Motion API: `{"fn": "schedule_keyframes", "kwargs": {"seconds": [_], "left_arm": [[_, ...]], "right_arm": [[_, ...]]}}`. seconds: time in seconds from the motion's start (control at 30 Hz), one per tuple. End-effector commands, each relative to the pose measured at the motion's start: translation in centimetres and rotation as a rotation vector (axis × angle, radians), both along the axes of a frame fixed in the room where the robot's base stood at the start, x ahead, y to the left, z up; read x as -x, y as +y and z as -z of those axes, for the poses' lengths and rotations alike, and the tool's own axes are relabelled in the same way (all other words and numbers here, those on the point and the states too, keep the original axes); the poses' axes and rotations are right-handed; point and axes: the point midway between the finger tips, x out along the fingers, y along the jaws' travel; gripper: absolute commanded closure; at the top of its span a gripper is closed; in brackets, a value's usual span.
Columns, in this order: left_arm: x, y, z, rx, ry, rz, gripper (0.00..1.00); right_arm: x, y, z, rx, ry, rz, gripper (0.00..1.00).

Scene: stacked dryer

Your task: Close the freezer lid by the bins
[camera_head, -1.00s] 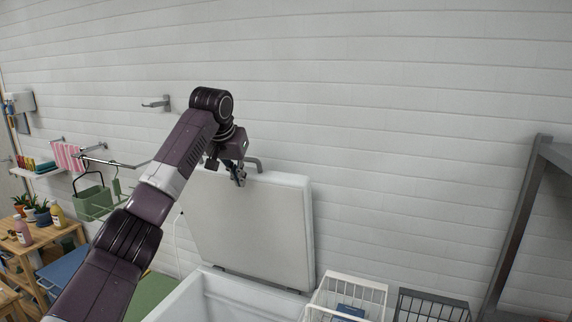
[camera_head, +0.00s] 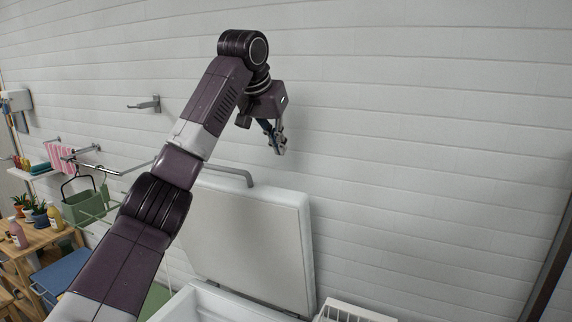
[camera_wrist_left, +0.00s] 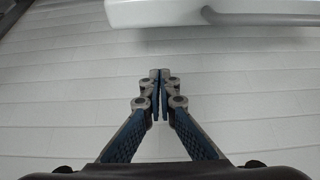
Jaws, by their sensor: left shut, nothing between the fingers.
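The white freezer lid (camera_head: 245,240) stands raised and upright near the wall, hinged on the white freezer (camera_head: 205,305) below it. A grey handle (camera_head: 236,175) is on the lid's top edge. My left gripper (camera_head: 279,150) is shut and empty, above the lid and to the right of the handle, in front of the wall. In the left wrist view the shut fingertips (camera_wrist_left: 159,78) point at the lid's edge (camera_wrist_left: 200,12) at the top, with a gap between. Part of the handle (camera_wrist_left: 250,18) also shows there. My right gripper is not in view.
A white wire bin (camera_head: 345,312) stands at the freezer's right. A wall hook (camera_head: 145,104) and a rack with a green basket (camera_head: 83,207) are on the left. A wooden shelf (camera_head: 35,240) holds plants and bottles. The wall right of the lid is clear.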

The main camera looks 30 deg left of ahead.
Motion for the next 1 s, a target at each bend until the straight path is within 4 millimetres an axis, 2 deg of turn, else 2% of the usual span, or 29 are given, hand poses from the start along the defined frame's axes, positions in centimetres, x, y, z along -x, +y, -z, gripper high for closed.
{"fn": "schedule_keyframes", "kwargs": {"seconds": [0.17,0.3,0.5,0.8,1.0], "left_arm": [[-1.2,0.2,1.9,0.000,0.005,-0.001,1.00],[-2.8,0.4,4.3,0.000,0.008,-0.001,1.00],[-5.2,0.7,8.0,-0.001,0.008,-0.001,1.00],[-2.6,0.4,8.7,-0.001,0.001,-0.001,1.00],[-1.6,0.2,9.0,-0.001,0.001,-0.001,1.00]], "right_arm": [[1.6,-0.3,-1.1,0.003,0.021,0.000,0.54],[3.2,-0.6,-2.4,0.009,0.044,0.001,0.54],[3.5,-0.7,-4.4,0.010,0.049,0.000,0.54],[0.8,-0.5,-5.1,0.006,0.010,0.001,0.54],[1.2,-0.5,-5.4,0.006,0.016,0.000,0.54]]}}
